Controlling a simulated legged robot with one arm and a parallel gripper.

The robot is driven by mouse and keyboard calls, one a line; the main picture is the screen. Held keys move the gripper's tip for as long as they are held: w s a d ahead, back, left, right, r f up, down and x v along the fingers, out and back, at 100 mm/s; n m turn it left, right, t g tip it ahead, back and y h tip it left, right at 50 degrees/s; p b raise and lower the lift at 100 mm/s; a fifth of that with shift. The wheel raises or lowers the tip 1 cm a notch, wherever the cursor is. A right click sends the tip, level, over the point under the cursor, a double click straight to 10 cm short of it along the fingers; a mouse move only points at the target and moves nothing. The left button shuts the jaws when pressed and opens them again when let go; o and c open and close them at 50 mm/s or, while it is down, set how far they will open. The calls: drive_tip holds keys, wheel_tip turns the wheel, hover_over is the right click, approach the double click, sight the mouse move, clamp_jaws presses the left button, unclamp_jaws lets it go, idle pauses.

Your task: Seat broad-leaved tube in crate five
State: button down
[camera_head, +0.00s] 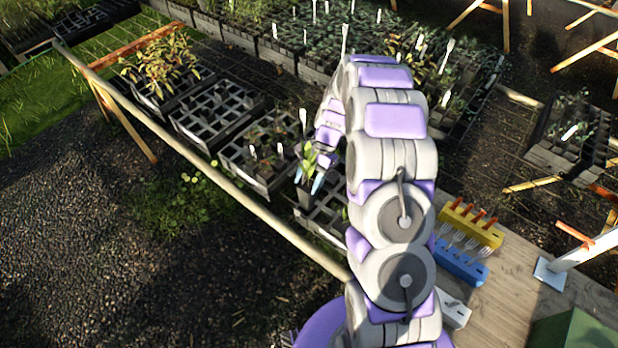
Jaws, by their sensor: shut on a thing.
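My gripper (310,177), with light blue fingertips, is shut on a green broad-leaved tube (308,158). The leaves show between and above the fingers; the tube's lower part is mostly hidden. The gripper is over or at the far left part of a dark crate with open cells (326,224), and my arm covers this crate's right side. I cannot tell whether the tube's bottom is inside a cell or above it. No crate number can be read, so I cannot tell which is crate five.
A crate with several small plants (262,180) stands just left of the gripper. Further left are a mostly empty crate (205,137) and one with yellowish plants (163,106). A wooden rail (225,190) runs along the front. Yellow (470,228) and blue (460,264) tool holders stand right.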

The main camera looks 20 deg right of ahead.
sight(305, 208)
drive_tip(key=shift+f, duration=4.85)
drive_tip(key=shift+c, duration=1.7)
unclamp_jaws()
drive_tip(key=p+v, duration=0.2)
drive_tip(key=v, duration=1.5)
drive_tip(key=shift+w+r, duration=0.1)
drive_tip(key=shift+w, duration=0.05)
